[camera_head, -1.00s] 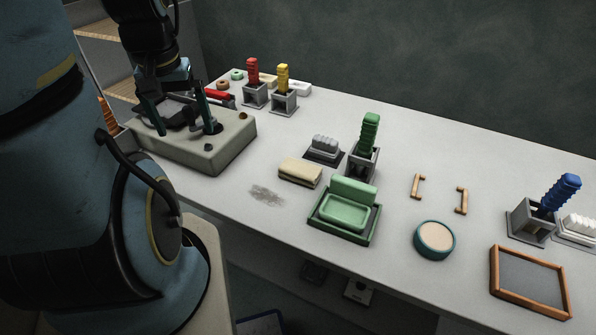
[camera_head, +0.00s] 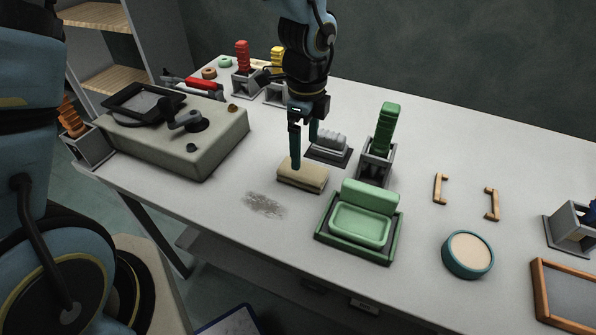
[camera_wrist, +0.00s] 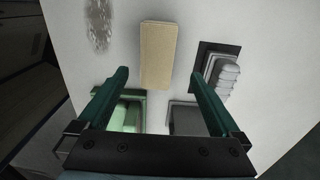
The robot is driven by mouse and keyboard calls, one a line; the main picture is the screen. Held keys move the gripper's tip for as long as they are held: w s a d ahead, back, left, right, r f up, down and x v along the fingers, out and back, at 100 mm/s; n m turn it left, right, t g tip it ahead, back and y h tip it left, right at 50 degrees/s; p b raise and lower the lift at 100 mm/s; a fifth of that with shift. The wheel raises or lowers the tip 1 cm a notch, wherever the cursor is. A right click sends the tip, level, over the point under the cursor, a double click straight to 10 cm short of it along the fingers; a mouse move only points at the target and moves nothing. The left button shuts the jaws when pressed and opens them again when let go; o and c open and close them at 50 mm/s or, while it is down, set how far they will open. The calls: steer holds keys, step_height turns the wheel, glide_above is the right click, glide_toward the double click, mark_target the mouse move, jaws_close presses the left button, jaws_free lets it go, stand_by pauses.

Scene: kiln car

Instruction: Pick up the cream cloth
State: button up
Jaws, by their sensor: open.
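The cream cloth (camera_head: 302,177) is a small folded block lying flat on the white table, behind and left of the green tray. In the wrist view the cloth (camera_wrist: 158,55) lies ahead of and between the finger tips, with nothing between them. My gripper (camera_head: 305,150) is open and points down just above the cloth; one finger overlaps it in the head view. The gripper's two green fingers (camera_wrist: 157,72) show spread apart in the wrist view. I cannot tell whether a finger touches the cloth.
A grey smudge (camera_head: 264,204) is left of the cloth. A white-ridged block on a dark pad (camera_head: 329,153) stands close behind it. The green tray (camera_head: 357,227) and a holder with a green handle (camera_head: 378,153) are to the right. A beige machine box (camera_head: 180,140) stands left.

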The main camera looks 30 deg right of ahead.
mark_target(303, 168)
steer(key=shift+a+f+p, duration=0.2)
steer(key=shift+f+p, duration=0.65)
steer(key=shift+f, duration=2.9)
steer(key=shift+c, duration=0.4)
steer(key=c, duration=1.3)
